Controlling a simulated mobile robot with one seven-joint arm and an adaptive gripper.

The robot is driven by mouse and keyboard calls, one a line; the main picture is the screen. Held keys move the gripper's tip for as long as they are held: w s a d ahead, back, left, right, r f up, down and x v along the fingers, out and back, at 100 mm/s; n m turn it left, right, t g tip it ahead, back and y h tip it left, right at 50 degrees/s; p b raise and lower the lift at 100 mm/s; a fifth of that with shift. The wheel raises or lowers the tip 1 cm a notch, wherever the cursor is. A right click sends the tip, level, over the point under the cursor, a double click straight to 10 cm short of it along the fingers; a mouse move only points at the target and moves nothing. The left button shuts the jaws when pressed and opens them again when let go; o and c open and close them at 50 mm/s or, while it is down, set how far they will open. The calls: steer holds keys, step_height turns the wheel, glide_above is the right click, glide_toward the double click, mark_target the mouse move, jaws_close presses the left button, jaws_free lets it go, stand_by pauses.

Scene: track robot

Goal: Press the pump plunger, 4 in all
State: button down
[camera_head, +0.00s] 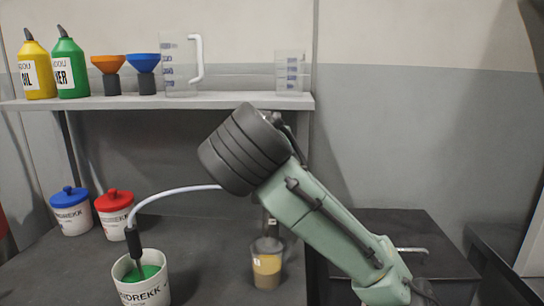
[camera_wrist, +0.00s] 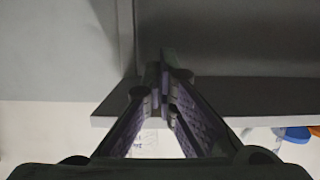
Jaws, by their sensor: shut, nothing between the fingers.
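A black upright fitting (camera_head: 133,238) stands in a white bucket (camera_head: 142,288) of green liquid at the lower left in the head view. A pale hose (camera_head: 170,193) arcs from it to the right, behind my arm. A clear container of amber liquid (camera_head: 267,265) stands below my arm, with its top partly hidden. I cannot make out a plunger clearly. My gripper (camera_wrist: 163,62) shows in the wrist view, its fingers shut with nothing between them. In the head view my arm hides it. I cannot tell how far it is from the pump parts.
The shelf (camera_head: 220,101) above holds a yellow bottle (camera_head: 37,72), a green bottle (camera_head: 69,70), orange and blue funnels (camera_head: 144,64), a clear jug (camera_head: 179,70) and a smaller beaker (camera_head: 290,72). Blue-lidded (camera_head: 70,212) and red-lidded tubs (camera_head: 114,215) stand at the bench's back left.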

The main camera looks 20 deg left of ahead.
steer(key=shift+w+a, duration=0.1)
steer(key=shift+w, duration=0.05)
steer(key=p+x, duration=0.1)
steer(key=x, duration=0.8)
steer(key=shift+w+p, duration=0.35)
step_height(320, 180, down, 4)
steer(key=shift+w+r, duration=0.1)
steer(key=shift+r, duration=0.15)
steer(key=shift+a+f+p, duration=0.1)
steer(key=shift+f+p, duration=0.2)
steer(key=shift+f, duration=0.1)
